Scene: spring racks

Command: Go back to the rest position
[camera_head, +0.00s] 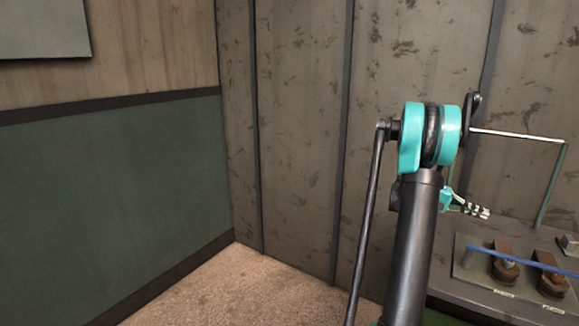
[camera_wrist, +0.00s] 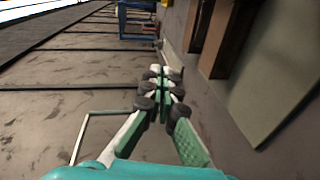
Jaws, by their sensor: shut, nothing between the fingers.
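My gripper (camera_head: 483,212) shows small in the head view, beyond my dark arm link, above the back of the bench at the right. In the wrist view its green and white fingers (camera_wrist: 164,74) come together at their tips. It is shut and holds nothing. The fingers appear apart from the bench and everything on it. My arm hides part of the wall and the left end of the bench.
A dark bench (camera_head: 450,292) at lower right carries a plate (camera_head: 471,267) with two brown blocks (camera_head: 503,262) and a blue bar (camera_head: 500,255) across them. A thin angled rod (camera_head: 520,135) stands above it. Panelled walls (camera_head: 300,130) enclose the corner; the floor (camera_head: 245,290) at left is clear.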

